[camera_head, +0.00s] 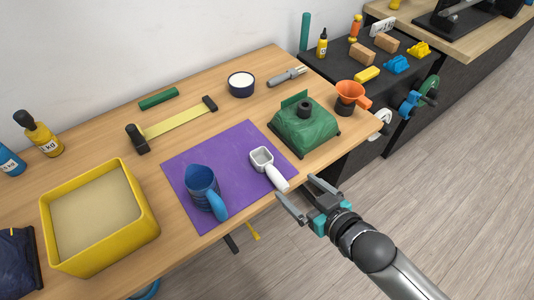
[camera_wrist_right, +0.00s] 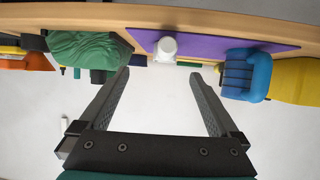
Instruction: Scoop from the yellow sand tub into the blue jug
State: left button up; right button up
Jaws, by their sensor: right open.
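The yellow sand tub (camera_head: 103,252) stands at the left of the wooden table, filled with tan sand. The blue jug (camera_head: 201,184) stands upright on a purple mat (camera_head: 225,147); it also shows in the right wrist view (camera_wrist_right: 245,75). A white scoop (camera_head: 263,158) lies on the mat to the right of the jug, its handle reaching past the mat's edge toward the table's front edge. In the right wrist view the scoop's handle end (camera_wrist_right: 167,47) shows ahead. My right gripper (camera_head: 294,199) is open and empty, just off the table's front edge near the handle. My left gripper is not in view.
A green lumpy object on a base (camera_head: 306,128) stands right of the mat, with an orange funnel (camera_head: 350,92) beyond it. A dark bowl of white stuff (camera_head: 241,84) and a yellow strip with black ends (camera_head: 180,121) are behind. Bottles (camera_head: 38,133) stand at the left.

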notch_tip(320, 180, up, 2)
jog(key=b, duration=0.2)
send_near(264, 159)
jog(key=shift+y, duration=0.4)
jog(key=x, duration=0.5)
jog(key=shift+r, duration=0.15)
jog(key=x, duration=0.2)
jog(key=b+x, duration=0.1)
jog(key=x, duration=0.1)
jog(key=shift+w+d+f, duration=0.1)
jog(key=shift+d+f, duration=0.15)
jog(key=shift+f, duration=0.2)
jog(key=shift+w+a+f, duration=0.15)
jog(key=shift+w+a, duration=0.1)
jog(key=shift+w, duration=0.15)
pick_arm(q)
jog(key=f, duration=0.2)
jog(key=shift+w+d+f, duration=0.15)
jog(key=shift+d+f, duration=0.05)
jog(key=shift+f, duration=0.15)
pick_arm(e)
jog(key=shift+c, duration=0.2)
jog(key=c, duration=1.4)
